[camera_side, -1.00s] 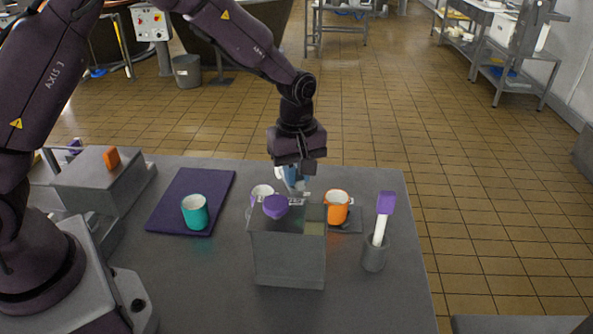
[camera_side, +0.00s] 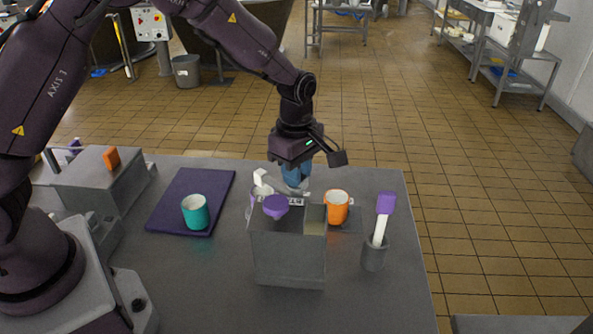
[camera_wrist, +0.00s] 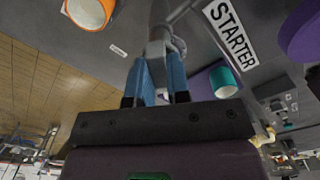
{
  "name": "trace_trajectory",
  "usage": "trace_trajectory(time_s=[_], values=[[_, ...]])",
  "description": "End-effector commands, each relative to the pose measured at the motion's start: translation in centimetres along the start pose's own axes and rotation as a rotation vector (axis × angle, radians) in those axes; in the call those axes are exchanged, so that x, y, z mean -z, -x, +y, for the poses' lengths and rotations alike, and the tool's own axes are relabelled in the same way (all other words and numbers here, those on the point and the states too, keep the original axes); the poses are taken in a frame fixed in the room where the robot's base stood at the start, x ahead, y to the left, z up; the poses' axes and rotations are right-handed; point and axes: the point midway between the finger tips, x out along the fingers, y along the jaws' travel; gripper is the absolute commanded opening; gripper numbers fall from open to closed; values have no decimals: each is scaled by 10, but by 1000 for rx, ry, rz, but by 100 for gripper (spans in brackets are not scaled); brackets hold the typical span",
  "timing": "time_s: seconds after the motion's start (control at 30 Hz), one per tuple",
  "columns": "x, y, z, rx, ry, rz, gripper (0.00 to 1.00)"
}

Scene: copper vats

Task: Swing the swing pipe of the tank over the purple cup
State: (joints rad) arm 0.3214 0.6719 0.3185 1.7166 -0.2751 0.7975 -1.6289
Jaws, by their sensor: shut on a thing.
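The tank is a grey box (camera_side: 288,250) with a purple knob (camera_side: 275,206) on top; its STARTER label (camera_wrist: 231,33) shows in the wrist view. My gripper (camera_side: 297,183) is above the tank's back edge, its blue fingers shut on the grey swing pipe (camera_wrist: 160,35). A pale piece (camera_side: 262,180), seemingly part of the pipe, sticks out left of the fingers, above the purple cup (camera_side: 253,198). That cup stands behind the tank's left corner, mostly hidden; I cannot tell if the outlet is exactly over it. An orange cup (camera_side: 336,206) stands behind the tank's right side.
A teal cup (camera_side: 195,213) stands on a purple mat (camera_side: 180,190) at left. A grey holder (camera_side: 374,253) with a purple-topped tool (camera_side: 384,210) stands right of the tank. A grey box with an orange knob (camera_side: 112,157) is at far left. The front table is clear.

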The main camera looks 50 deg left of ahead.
Motion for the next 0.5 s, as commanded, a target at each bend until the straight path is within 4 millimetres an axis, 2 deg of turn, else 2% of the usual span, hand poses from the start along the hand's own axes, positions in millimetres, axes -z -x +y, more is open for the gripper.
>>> trace_trajectory(time_s=[0.3,0.33,0.4,0.43,0.5], values=[[-1,1,0,1,11,-3,0],[-1,1,0,1,11,-3,19],[-1,1,0,1,11,-3,35],[-1,1,0,1,11,-3,42],[-1,1,0,0,9,-2,43]])
